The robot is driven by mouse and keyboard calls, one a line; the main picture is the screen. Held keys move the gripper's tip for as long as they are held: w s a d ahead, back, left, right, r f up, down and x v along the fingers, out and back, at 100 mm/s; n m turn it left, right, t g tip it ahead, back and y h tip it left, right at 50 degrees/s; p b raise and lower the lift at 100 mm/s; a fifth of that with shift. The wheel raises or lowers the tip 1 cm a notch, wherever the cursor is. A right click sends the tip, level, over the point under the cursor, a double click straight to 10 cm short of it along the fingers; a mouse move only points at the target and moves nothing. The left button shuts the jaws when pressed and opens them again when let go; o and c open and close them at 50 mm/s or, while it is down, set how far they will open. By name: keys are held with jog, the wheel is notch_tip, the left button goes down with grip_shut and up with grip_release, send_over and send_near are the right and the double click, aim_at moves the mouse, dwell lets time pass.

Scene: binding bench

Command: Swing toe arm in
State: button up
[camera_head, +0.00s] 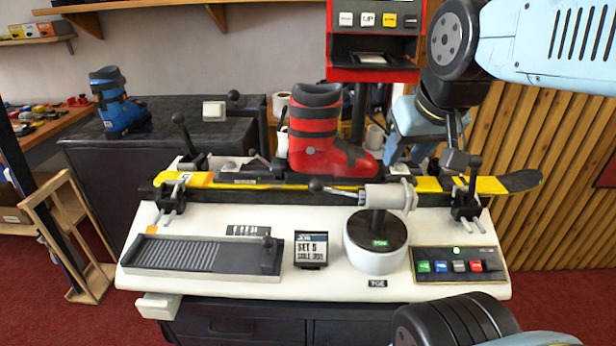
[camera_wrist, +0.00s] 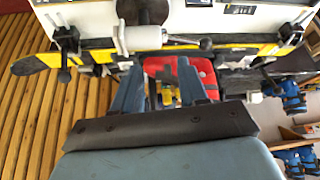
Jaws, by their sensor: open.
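The toe arm (camera_head: 390,197) is a grey cylindrical head on a dark post, rising from a round white base (camera_head: 375,262) with a green label; a small plate in front reads TOE. A rod with a black ball knob (camera_head: 316,186) sticks out to its left, in front of the red boot (camera_head: 318,130). The boot stands on the yellow-black ski (camera_head: 225,181). In the wrist view the toe arm head (camera_wrist: 140,38) and knob (camera_wrist: 206,44) lie beyond my fingertips. My gripper (camera_head: 400,150) is open and empty, behind the ski and right of the boot; its fingers (camera_wrist: 158,75) are apart.
Black clamps with levers (camera_head: 466,190) hold the ski at both ends. A button panel (camera_head: 458,262) sits at the bench's front right, a ribbed tray (camera_head: 205,254) at front left. A red display unit (camera_head: 372,40) stands behind. A blue boot (camera_head: 117,102) is on the dark counter.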

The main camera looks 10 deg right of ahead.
jog(key=shift+o, duration=1.3)
jog(key=shift+w, duration=0.1)
jog(key=shift+o, duration=0.7)
jog(key=shift+w+a+r+n, duration=0.1)
jog(key=shift+w+n, duration=0.15)
jog(key=shift+n, duration=0.05)
jog(key=n+g+h, duration=0.5)
jog(key=n+g, duration=0.3)
jog(key=n, duration=1)
send_over(313, 180)
jog(key=w+a, duration=0.2)
jog(key=a, duration=0.3)
notch_tip(313, 180, down, 6)
jog(key=f, duration=0.1)
jog(key=x, duration=1.3)
jog(key=shift+w+d+f, duration=0.1)
jog(key=shift+w+d, duration=0.05)
jog(key=shift+w, duration=0.15)
